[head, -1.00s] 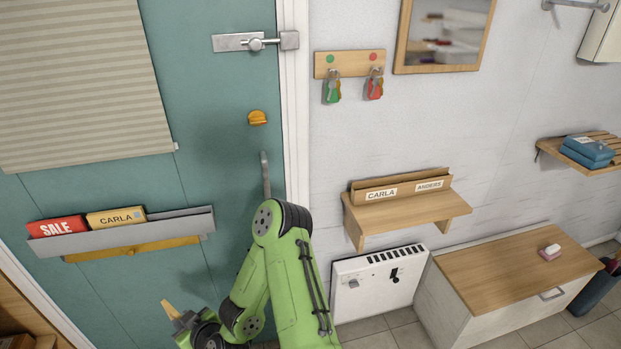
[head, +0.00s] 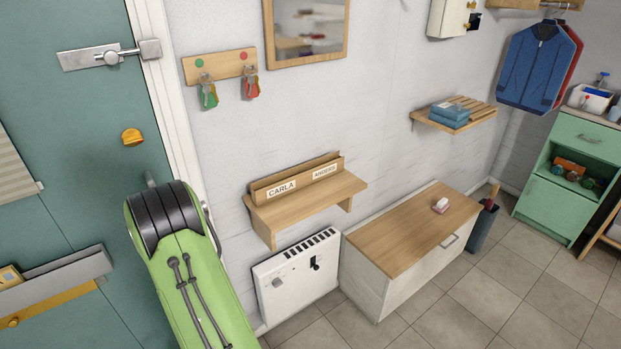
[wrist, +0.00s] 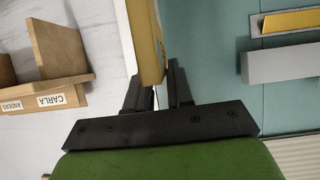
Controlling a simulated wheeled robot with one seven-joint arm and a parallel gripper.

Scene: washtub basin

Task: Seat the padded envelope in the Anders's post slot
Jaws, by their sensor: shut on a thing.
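My gripper (wrist: 157,88) shows in the wrist view, shut on the padded envelope (wrist: 147,40), a thin yellow-tan piece seen edge-on between the black fingers. The wooden post rack (head: 262,199) stands against the wall on a small shelf in the head view. Its left part is labelled CARLA and its right part, Anders's post slot (head: 325,171), is labelled ANDERS. The rack also shows at the left of the wrist view (wrist: 70,88), upside down and apart from the envelope.
A grey letter tray (head: 70,275) hangs on the teal door, partly cut off, with a tan piece (head: 9,275) in it. The rack's shelf (head: 300,208) is clear in front. A white heater (head: 297,277) is below, and a wood-topped chest (head: 400,240) stands to the right.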

